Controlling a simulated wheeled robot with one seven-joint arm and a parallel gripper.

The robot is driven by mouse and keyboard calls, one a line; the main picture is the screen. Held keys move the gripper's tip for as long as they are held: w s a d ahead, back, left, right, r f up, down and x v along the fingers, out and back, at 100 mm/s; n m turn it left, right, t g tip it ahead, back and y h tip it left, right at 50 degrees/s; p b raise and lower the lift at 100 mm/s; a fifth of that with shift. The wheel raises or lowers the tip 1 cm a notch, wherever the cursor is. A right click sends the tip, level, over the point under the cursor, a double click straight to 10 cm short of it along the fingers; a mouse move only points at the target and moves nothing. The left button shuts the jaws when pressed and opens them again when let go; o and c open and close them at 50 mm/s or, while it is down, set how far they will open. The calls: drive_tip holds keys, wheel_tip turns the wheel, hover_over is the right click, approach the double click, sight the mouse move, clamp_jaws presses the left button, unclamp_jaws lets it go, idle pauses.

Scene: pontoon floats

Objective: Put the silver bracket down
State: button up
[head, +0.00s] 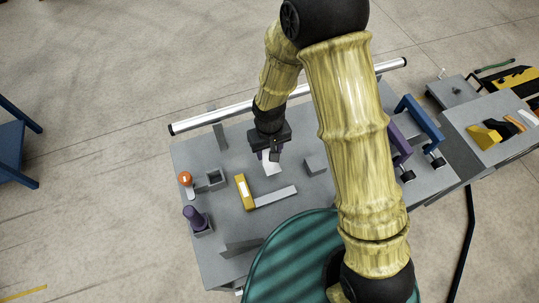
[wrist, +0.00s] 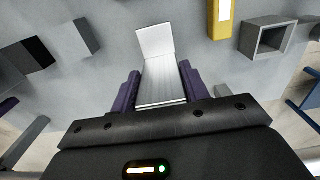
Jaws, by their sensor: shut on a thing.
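The silver bracket (head: 271,168) is a pale, bent metal piece below my gripper (head: 269,152) over the grey bench. In the wrist view the bracket (wrist: 163,80) shows a ribbed plate and a paler plate bent at its far end. The purple fingers of my gripper (wrist: 162,90) are on its two sides, shut on it. The paler end points away from the gripper. I cannot tell whether the bracket touches the bench top (head: 230,160).
A yellow block (head: 241,186) and flat grey bar (head: 276,197) lie nearer me. Left are an open square box (head: 216,178), an orange-topped piece (head: 185,179) and a purple handle (head: 194,216). A grey block (head: 315,165) stands right. A silver rail (head: 235,112) runs behind.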

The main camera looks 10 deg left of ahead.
drive_tip(key=shift+f+p, duration=0.45)
drive_tip(key=shift+f, duration=1.6)
drive_tip(key=shift+f, duration=0.15)
drive_tip(key=o, duration=1.1)
wheel_tip(320, 180, up, 12)
drive_tip(key=shift+r+b, duration=0.2)
drive_tip(key=shift+b, duration=1.05)
